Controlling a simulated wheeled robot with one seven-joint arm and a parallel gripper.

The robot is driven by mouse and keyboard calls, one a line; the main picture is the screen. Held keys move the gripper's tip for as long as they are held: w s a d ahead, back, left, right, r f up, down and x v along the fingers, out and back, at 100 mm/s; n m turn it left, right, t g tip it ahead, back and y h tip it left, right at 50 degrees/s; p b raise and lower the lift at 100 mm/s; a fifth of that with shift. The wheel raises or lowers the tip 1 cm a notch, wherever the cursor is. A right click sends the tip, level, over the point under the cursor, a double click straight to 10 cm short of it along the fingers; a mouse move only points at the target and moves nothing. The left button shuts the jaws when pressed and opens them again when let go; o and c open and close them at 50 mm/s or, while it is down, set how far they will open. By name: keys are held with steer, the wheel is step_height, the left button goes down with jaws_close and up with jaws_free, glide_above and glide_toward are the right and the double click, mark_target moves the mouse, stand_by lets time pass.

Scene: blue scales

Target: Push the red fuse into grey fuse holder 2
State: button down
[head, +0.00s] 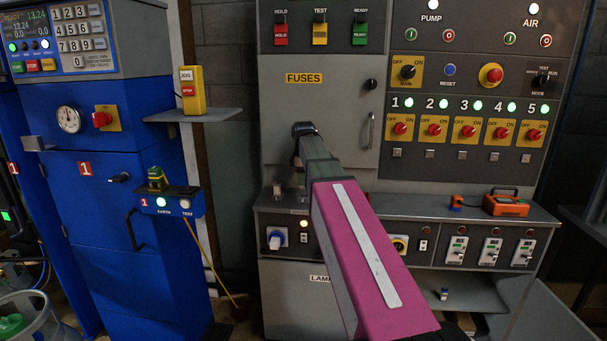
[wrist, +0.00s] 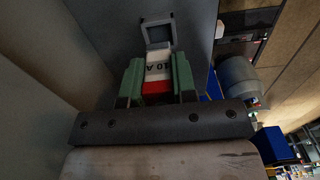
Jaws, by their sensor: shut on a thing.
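My gripper (wrist: 157,80) has green fingers and is shut on the red fuse (wrist: 157,87), a block with a white part marked "10 A" and a red part nearer my wrist. No number shows on this holder.
The grey cabinet has a shelf with an orange device (head: 505,204) at right. Several red switches (head: 401,129) are above it. A blue cabinet (head: 130,240) stands left, with a small shelf bearing a yellow pendant (head: 193,90).

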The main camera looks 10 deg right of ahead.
mark_target(304, 188)
steer(key=shift+f, duration=1)
steer(key=shift+f, duration=1.25)
stand_by(0.8)
steer(key=c, duration=0.8)
jaws_free()
steer(key=shift+c, duration=0.2)
step_height(304, 188, up, 11)
steer(key=shift+f, duration=0.1)
